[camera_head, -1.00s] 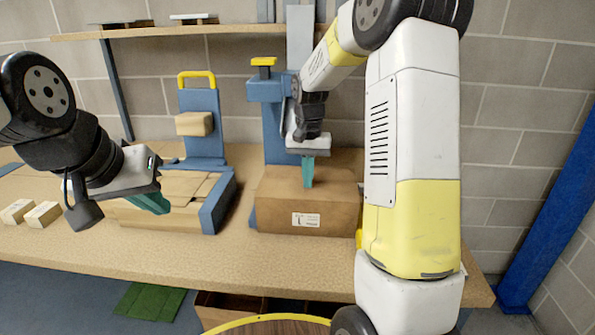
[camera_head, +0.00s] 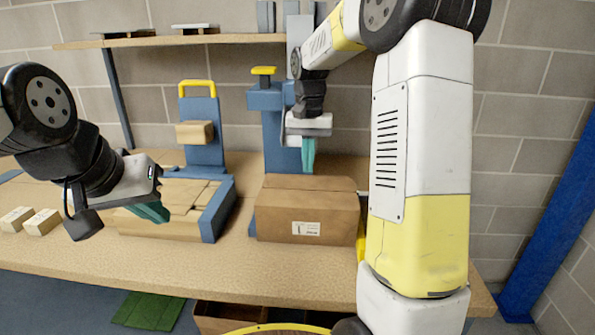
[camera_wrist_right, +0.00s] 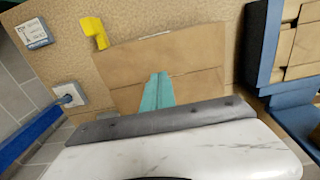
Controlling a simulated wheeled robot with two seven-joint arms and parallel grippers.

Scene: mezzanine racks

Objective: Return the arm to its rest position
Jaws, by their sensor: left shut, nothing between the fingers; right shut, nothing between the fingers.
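My right gripper (camera_head: 308,157) has teal fingers that are shut and empty. It hangs fingers-down above the back part of a closed cardboard box (camera_head: 280,213) with a white label, in front of a blue press-like stand (camera_head: 272,125). In the right wrist view the shut fingers (camera_wrist_right: 157,90) show over the box top (camera_wrist_right: 190,62). My left gripper (camera_head: 152,212) is shut and empty, held at the left in front of a blue tray with flat cardboard.
The blue tray (camera_head: 222,205) stands left of the box. Two small pale blocks (camera_head: 40,222) lie at the far left of the wooden bench (camera_head: 200,258). A shelf (camera_head: 170,39) runs above. A blue post (camera_head: 560,190) stands at the right. A green mat (camera_head: 148,310) lies on the floor.

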